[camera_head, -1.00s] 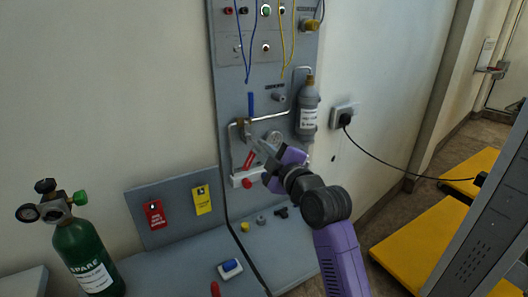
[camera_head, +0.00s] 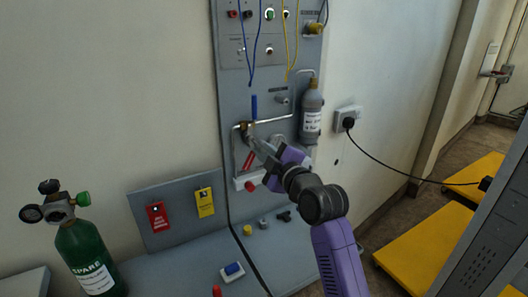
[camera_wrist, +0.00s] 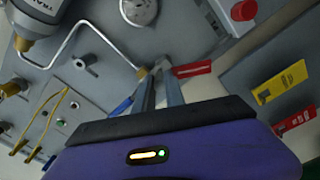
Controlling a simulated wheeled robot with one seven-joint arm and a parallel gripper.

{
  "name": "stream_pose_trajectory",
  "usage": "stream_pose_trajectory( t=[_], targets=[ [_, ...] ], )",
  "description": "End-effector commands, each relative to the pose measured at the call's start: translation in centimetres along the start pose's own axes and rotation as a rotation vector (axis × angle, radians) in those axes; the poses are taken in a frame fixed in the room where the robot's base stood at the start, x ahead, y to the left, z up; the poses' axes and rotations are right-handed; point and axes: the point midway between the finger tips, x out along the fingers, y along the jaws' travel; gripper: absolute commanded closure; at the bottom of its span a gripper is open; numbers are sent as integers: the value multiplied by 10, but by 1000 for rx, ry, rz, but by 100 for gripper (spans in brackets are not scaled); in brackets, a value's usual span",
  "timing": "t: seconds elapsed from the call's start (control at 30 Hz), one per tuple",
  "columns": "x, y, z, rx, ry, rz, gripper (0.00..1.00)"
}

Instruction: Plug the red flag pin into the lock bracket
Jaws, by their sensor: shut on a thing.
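My gripper (camera_head: 254,142) is shut at the wall panel, pointing up and left. The red flag pin's red flag (camera_head: 249,159) hangs just below the fingertips. In the wrist view the flag (camera_wrist: 192,69) sticks out to the right of the gripper tips (camera_wrist: 157,72). The pin itself is hidden by the fingers. The small brass-coloured lock bracket (camera_head: 245,128) sits on the pipe, under the blue lever (camera_head: 253,106), which stands upright. The fingertips are at or very near the bracket. I cannot tell whether the pin is in its hole.
A grey bottle (camera_head: 312,112) and bent pipe are right of the gripper. A red knob (camera_head: 250,186) is below it. Red (camera_head: 157,216) and yellow (camera_head: 205,202) tags hang on a lower left board. A green cylinder (camera_head: 86,258) stands left. Small parts lie on the bench.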

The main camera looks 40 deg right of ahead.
Motion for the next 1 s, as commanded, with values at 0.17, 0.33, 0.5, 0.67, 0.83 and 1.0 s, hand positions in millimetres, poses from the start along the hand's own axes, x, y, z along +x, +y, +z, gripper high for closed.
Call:
stream_pose_trajectory(
  t=[0.17,0.33,0.5,0.67,0.83,1.0],
  targets=[
    [4,0,0,0,1,0,100],
    [7,0,0,0,1,0,100],
    [10,-1,0,0,1,0,100],
    [13,-1,0,0,1,-1,100],
    [16,-1,0,0,2,-1,100],
    [19,-1,0,0,2,-1,100]
  ],
)
